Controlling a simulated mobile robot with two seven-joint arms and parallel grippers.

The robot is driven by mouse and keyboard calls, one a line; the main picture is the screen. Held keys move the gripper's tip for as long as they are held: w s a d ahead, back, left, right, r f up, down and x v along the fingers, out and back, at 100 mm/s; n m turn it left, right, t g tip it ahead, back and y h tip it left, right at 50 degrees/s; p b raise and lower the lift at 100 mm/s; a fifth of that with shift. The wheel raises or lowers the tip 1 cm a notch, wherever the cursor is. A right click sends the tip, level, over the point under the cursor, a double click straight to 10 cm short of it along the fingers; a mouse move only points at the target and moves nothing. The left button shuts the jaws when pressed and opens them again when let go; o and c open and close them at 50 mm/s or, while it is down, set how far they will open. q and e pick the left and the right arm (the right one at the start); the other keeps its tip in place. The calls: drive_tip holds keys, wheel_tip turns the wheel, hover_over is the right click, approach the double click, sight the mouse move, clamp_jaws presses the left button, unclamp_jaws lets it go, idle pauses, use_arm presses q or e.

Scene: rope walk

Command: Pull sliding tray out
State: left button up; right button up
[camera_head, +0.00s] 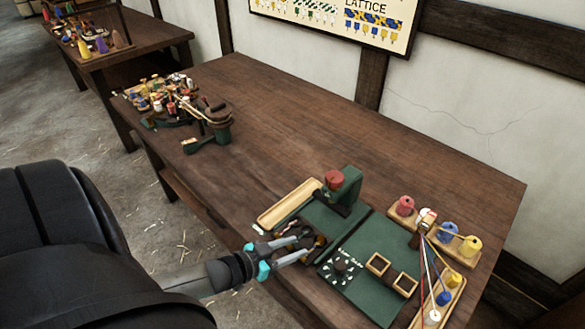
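A green workstation (345,232) stands at the near right part of the wooden table. A long, shallow, pale wooden tray (289,204) lies along its left side. A dark, open compartment with small items (318,239) sits at the workstation's near left edge. I cannot tell which of these is the sliding tray. My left gripper (303,246) reaches in from the left, with its two grey fingers spread apart at this compartment. Nothing clear shows between the fingers, and contact cannot be told. My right gripper is not in view.
A green post with a red knob (340,188) rises behind the compartment. Spools on wooden racks (447,240), with strands stretched between them, stand at the right. A cluttered green device (210,125) stands at the far left. The table's middle (270,130) is clear.

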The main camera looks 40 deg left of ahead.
use_arm(q)
drive_tip(key=shift+o, duration=0.8)
drive_tip(key=p+v, duration=0.2)
drive_tip(key=v, duration=1.3)
drive_tip(key=shift+p, duration=0.35)
drive_tip(key=shift+s, duration=0.1)
